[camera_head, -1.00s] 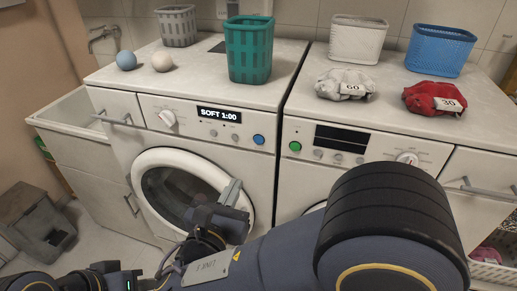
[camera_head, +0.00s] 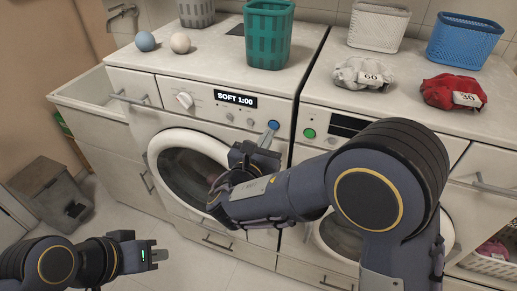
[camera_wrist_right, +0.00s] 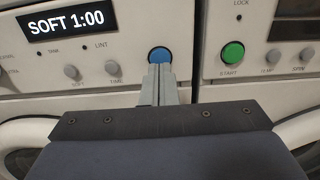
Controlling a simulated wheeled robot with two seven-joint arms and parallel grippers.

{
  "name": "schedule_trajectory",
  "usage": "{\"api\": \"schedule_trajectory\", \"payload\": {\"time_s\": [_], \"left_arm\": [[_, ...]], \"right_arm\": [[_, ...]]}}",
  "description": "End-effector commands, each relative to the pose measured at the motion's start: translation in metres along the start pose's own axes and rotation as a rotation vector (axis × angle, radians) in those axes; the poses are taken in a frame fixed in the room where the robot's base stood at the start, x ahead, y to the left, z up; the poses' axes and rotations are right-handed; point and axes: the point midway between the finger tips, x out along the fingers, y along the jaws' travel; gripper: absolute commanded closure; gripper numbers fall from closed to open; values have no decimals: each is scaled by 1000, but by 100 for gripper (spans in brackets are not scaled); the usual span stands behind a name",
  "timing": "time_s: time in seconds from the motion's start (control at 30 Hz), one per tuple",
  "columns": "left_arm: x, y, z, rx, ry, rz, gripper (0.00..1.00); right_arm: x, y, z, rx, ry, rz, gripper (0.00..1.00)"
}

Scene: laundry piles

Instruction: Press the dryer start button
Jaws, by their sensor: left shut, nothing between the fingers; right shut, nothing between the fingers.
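The left machine (camera_head: 170,118) has a lit display (camera_head: 236,99) reading "SOFT 1:00" and a blue button (camera_head: 273,125) at the right end of its panel. The blue button (camera_wrist_right: 160,55) also shows in the right wrist view, its lower part hidden by my fingertips. My right gripper (camera_head: 269,133) is shut and empty, its tips at the blue button; I cannot tell if they touch it. A small "LINT" label is on this panel. The right machine has a green button (camera_head: 309,133) labelled "START" in the wrist view. My left gripper (camera_head: 160,254) is shut and empty, low at left over the floor.
On the machine tops stand a green basket (camera_head: 268,35), a white basket (camera_head: 378,26), a blue basket (camera_head: 464,42), two balls, and grey (camera_head: 362,74) and red (camera_head: 453,91) cloth bundles with number tags. A knob (camera_head: 185,100) is left of the display.

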Motion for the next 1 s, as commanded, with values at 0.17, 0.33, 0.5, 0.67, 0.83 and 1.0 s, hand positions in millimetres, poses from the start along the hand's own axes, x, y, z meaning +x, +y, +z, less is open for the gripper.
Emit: {"api": "schedule_trajectory", "payload": {"time_s": [0.17, 0.33, 0.5, 0.67, 0.83, 1.0], "left_arm": [[-4, 2, -2, 0, 0, 0, 100], [-4, 2, -2, 0, 0, 0, 100], [-4, 2, -2, 0, 0, 0, 100], [0, 0, 0, 0, 0, 0, 100], [2, -1, 1, 0, 0, 0, 100], [1, -1, 1, 0, 0, 0, 100]], "right_arm": [[17, 0, 0, 0, 0, -2, 100], [20, 0, 0, 1, 0, 0, 100], [20, 0, 0, 1, 0, 0, 100], [27, 0, -2, 2, -2, -2, 100], [38, 0, 1, 1, -3, -2, 100], [40, -2, 2, 2, -5, -6, 100]]}}
